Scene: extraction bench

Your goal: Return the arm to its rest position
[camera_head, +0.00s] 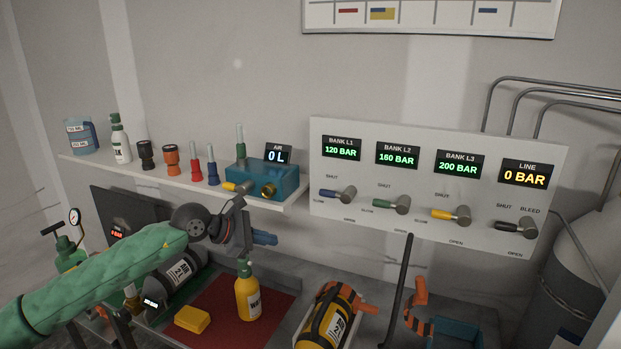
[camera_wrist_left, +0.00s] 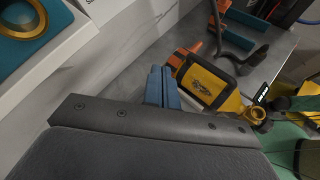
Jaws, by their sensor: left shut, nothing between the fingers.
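My left arm, in a green sleeve, reaches in from the lower left in the head view. My left gripper (camera_head: 264,238) is in front of the wall just below the shelf, above the bench. Its blue fingertips are together and empty; they also show in the wrist view (camera_wrist_left: 162,88), with bench surface behind them. No object is held. My right gripper is not in view.
The shelf (camera_head: 290,203) with bottles, coloured nozzles and a teal box (camera_head: 287,183) is close above the gripper. A yellow spray bottle (camera_head: 247,297) stands below it on a red mat (camera_head: 207,309). The valve panel (camera_head: 320,205) is to the right. A yellow cylinder (camera_head: 340,301) lies on the bench.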

